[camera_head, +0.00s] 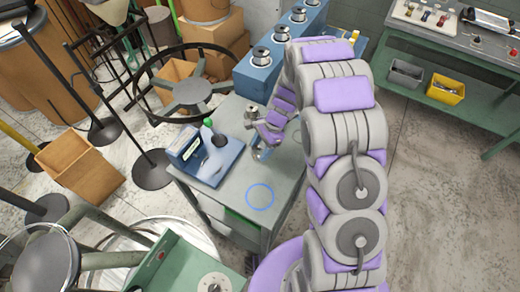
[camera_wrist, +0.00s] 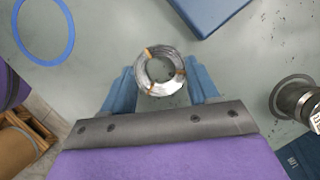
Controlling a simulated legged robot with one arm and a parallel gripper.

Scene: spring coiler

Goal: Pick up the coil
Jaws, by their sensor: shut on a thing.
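The coil (camera_wrist: 160,90) is a small ring of silver wire with several orange ties, seen in the wrist view. My gripper (camera_wrist: 161,82) has its blue fingers on either side of the coil and is shut on it. Grey tabletop shows beyond the coil; I cannot tell whether the coil touches it. In the head view my gripper (camera_head: 259,151) is low over the grey worktable (camera_head: 230,192), and the coil is too small to make out there.
A blue device with a green-knobbed lever (camera_head: 215,160) stands left of my gripper. A metal spool (camera_wrist: 293,98) is to the right in the wrist view. A blue ring (camera_head: 260,197) marks clear tabletop. A long blue box with spools (camera_head: 265,68) is behind.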

